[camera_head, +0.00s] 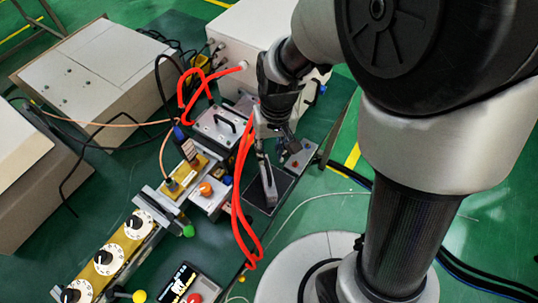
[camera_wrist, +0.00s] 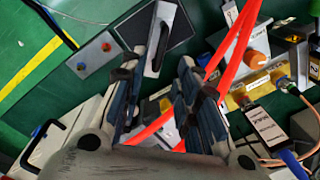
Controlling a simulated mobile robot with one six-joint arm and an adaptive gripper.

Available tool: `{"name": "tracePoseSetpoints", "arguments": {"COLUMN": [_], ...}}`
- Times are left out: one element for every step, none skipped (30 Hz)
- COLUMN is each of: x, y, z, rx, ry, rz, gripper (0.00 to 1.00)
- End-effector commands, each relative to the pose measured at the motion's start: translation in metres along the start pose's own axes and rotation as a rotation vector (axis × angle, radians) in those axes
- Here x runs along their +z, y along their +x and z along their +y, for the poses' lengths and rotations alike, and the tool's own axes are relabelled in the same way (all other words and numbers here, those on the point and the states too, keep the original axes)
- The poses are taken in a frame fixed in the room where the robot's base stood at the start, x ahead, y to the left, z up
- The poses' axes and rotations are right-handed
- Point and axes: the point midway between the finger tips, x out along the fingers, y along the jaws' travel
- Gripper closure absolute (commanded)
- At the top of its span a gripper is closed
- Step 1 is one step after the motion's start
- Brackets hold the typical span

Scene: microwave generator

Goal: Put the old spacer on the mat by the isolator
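The grey spacer (camera_wrist: 166,32), a slim bar with a dark slot, lies over the dark mat (camera_wrist: 186,27) in the wrist view. Its near end shows between my fingertips. In the head view, a grey bar (camera_head: 268,188) that looks like the spacer is over the black mat (camera_head: 284,184), just below my gripper. My gripper (camera_wrist: 160,66) is open, with clear gaps between both fingers and the bar. Whether the spacer rests fully flat is hard to tell. A labelled unit (camera_wrist: 265,128) on the brass bench beside the mat may be the isolator; its label is unreadable.
Red cables (camera_head: 238,205) hang close beside my gripper and the mat. A grey panel with red and blue buttons (camera_wrist: 98,52) adjoins the mat. The bench with white dials (camera_head: 105,260) runs to the lower left. A white box (camera_head: 245,45) stands behind.

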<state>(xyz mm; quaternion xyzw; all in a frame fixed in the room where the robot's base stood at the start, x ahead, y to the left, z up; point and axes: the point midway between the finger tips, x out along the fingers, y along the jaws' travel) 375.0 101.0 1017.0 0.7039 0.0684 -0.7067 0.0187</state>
Motion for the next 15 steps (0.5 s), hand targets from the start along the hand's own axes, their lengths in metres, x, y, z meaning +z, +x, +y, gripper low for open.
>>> {"name": "tracePoseSetpoints", "arguments": {"x": [-0.001, -0.001, 0.0, 0.0, 0.0, 0.0, 0.0, 0.0, 0.0, 0.0, 0.001, 0.002, 0.004, 0.006, 0.009], "y": [-0.009, -0.012, -0.016, -0.017, -0.019, -0.02, -0.021, -0.021, -0.022, -0.023, -0.026, -0.031, -0.037, -0.045, -0.057], "z": [0.0, 0.0, 0.0, 0.0, 0.0, 0.0, 0.0, 0.0, 0.0, 0.001, 0.001, 0.003, 0.005, 0.007, 0.011], "rx": [0.0, 0.0, 0.0, 0.0, 0.0, 0.0, 0.0, 0.0, 0.0, 0.0, 0.0, 0.0, 0.0, 0.0, 0.002], "ry": [0.0, 0.0, 0.0, 0.0, 0.001, 0.001, 0.001, 0.001, 0.001, 0.001, 0.002, 0.004, 0.006, 0.008, 0.012], "rz": [0.002, 0.003, 0.002, 0.001, 0.0, 0.0, 0.0, 0.0, 0.001, 0.003, 0.008, 0.016, 0.026, 0.038, 0.059], "gripper": [0.7, 0.7, 0.7, 0.7, 0.7, 0.7, 0.7, 0.7, 0.7, 0.7, 0.7, 0.7, 0.7, 0.7, 0.7]}}
